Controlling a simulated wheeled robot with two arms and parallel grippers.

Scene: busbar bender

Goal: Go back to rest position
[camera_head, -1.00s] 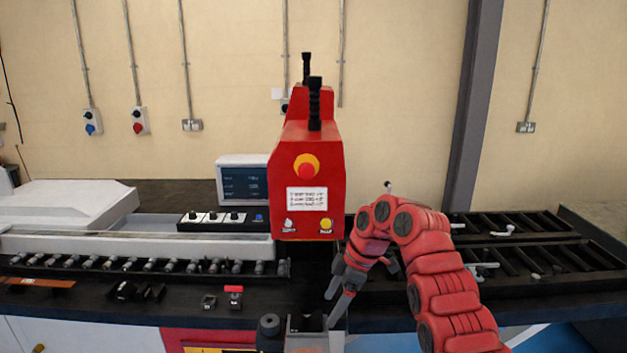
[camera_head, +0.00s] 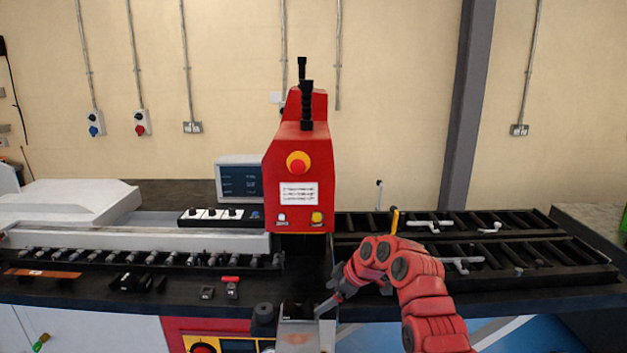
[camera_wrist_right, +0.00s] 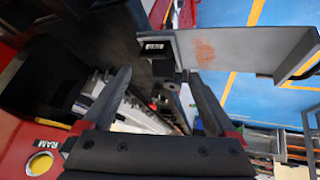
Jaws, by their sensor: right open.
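My right gripper (camera_head: 332,300) shows below the red bender head (camera_head: 298,190), at the end of my red arm coming in from the lower right. In the right wrist view its two dark fingers (camera_wrist_right: 157,76) stand apart with nothing held between them. A grey metal piece with an orange mark (camera_head: 298,336) is beside the gripper at the bench's front. It also shows in the right wrist view (camera_wrist_right: 235,52), just beyond the fingertips; whether they touch it I cannot tell. My left gripper is not in view.
A black bench (camera_head: 190,300) runs across the front, with a row of rollers (camera_head: 150,258) on the left. Roller racks (camera_head: 520,262) with pale levers lie right of the head. A small screen (camera_head: 240,180) stands left of it. Blue floor shows below right.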

